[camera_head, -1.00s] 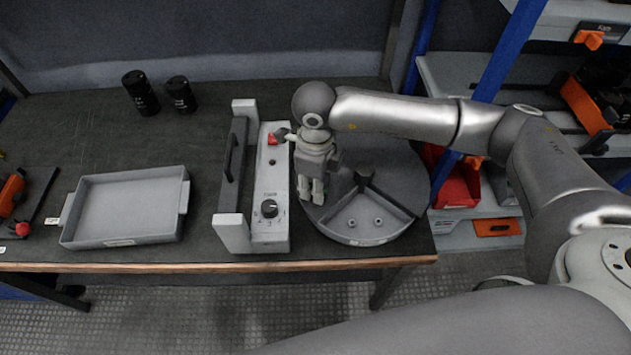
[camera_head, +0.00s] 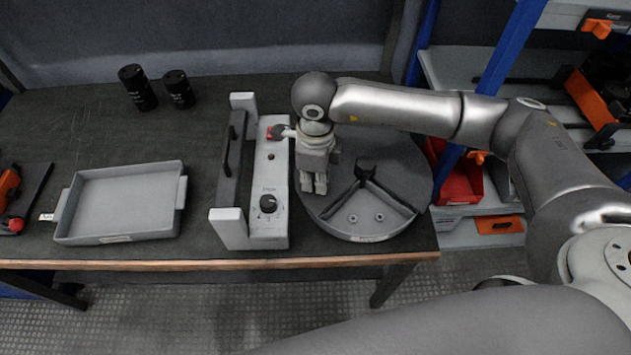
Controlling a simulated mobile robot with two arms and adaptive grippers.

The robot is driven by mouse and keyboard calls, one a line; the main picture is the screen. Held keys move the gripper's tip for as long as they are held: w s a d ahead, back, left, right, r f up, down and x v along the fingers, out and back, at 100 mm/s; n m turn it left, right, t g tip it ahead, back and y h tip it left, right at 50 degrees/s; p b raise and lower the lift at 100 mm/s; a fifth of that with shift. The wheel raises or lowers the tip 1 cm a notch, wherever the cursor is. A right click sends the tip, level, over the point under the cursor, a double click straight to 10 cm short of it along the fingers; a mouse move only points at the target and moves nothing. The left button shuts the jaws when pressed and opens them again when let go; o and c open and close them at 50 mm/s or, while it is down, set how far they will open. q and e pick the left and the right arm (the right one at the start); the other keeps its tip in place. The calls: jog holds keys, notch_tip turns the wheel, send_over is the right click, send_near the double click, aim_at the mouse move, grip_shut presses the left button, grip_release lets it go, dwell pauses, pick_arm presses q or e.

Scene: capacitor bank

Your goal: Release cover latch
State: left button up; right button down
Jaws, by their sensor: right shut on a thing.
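The cover unit (camera_head: 264,189) is a light grey upright frame on the bench, with a dark panel and handle (camera_head: 228,160) on its left side. A small red latch (camera_head: 271,132) sits near the far end of its grey face. A black knob (camera_head: 268,204) sits near the front end. My left gripper is out of view.
A round grey turntable (camera_head: 372,226) with a dark divider lies under my right wrist. An empty grey tray (camera_head: 120,202) is at left, and two black cylinders (camera_head: 138,88) (camera_head: 179,89) stand behind. A red bin (camera_head: 461,185) is on the shelf at right. The back middle bench is clear.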

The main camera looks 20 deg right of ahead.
jog(key=shift+n+b, duration=0.45)
jog(key=shift+n, duration=0.15)
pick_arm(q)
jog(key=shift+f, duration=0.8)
pick_arm(e)
jog(key=c, duration=1.5)
grip_release()
jog(key=shift+r, duration=0.1)
notch_tip(320, 180, up, 12)
jog(key=shift+f, duration=0.1)
